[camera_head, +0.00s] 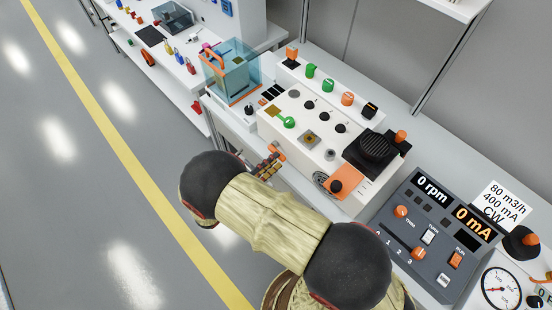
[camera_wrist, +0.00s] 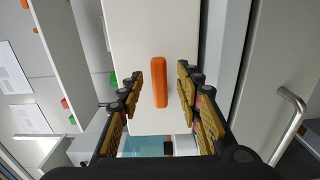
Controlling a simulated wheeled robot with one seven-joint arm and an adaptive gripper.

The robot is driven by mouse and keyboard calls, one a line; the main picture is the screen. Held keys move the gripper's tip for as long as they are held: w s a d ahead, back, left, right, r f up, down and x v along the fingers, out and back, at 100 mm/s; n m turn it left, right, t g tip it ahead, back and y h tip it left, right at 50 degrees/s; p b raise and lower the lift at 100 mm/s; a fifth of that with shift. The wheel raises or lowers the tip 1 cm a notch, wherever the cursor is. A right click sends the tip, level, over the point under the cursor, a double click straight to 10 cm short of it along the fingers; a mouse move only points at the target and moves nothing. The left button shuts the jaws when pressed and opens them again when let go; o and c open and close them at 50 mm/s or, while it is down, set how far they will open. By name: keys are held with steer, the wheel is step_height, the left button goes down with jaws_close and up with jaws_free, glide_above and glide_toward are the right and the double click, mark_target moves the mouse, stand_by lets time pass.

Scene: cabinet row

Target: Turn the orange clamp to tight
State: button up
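The orange clamp (camera_wrist: 159,82) is a narrow rounded bar on a plain white panel. In the wrist view it lies lengthwise between the two rows of finger pads. My gripper (camera_wrist: 160,73) is open, with one finger on each side of the bar and a visible gap on both sides. In the head view my gripper (camera_head: 268,163) is at the front face of the white console, and a bit of orange (camera_head: 276,150) shows at its tips. My arm hides part of the console front. No tight or loose marking is readable.
A grey meter panel (camera_head: 425,235) and a dial gauge (camera_head: 501,288) are at right. The floor at left is clear.

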steer(key=v, duration=1)
